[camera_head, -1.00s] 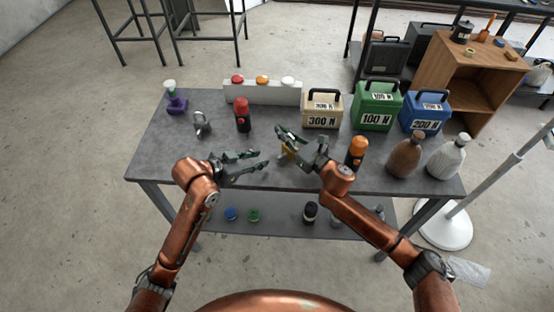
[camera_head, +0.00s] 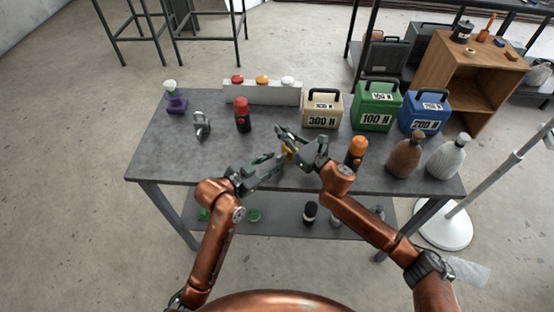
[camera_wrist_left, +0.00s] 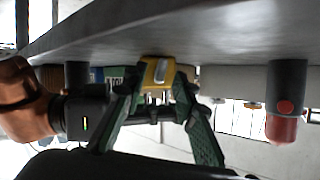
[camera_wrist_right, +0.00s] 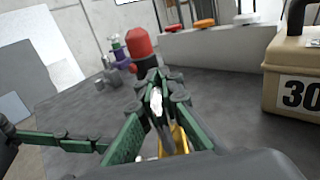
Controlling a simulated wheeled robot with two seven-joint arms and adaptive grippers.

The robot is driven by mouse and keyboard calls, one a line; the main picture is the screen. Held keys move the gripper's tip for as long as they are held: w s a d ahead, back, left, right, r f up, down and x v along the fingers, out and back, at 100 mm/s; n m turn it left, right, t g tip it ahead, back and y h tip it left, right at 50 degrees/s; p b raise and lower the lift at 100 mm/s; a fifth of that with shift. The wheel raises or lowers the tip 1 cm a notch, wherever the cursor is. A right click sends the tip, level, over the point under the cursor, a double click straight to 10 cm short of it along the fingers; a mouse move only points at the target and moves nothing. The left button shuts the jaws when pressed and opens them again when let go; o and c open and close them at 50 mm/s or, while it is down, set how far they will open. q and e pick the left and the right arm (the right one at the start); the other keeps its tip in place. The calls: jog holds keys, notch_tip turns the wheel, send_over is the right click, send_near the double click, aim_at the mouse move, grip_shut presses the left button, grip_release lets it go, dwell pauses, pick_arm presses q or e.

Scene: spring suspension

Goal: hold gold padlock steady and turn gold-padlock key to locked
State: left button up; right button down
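The gold padlock (camera_head: 289,151) is on the table between my two grippers, largely covered by them in the head view. My right gripper (camera_head: 288,138) is over it; in the right wrist view its fingertips (camera_wrist_right: 157,88) come close together around a bright piece, with the gold body (camera_wrist_right: 178,138) just below. My left gripper (camera_head: 281,161) is close beside the padlock, its fingers apart. In the left wrist view the yellow padlock body (camera_wrist_left: 158,72) appears between the spread left fingers (camera_wrist_left: 158,92). I cannot make out the key clearly.
A silver padlock (camera_head: 201,124) and a red-topped bottle (camera_head: 242,116) stand to the left. An orange-topped bottle (camera_head: 356,152) stands just right of my right gripper. A button box (camera_head: 262,95) and weight cases (camera_head: 322,110) line the back. The front-left tabletop (camera_head: 180,165) is clear.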

aim_at(282, 157)
pick_arm(q)
jog(key=shift+x, duration=1.3)
jog(key=shift+c, duration=0.3)
grip_shut()
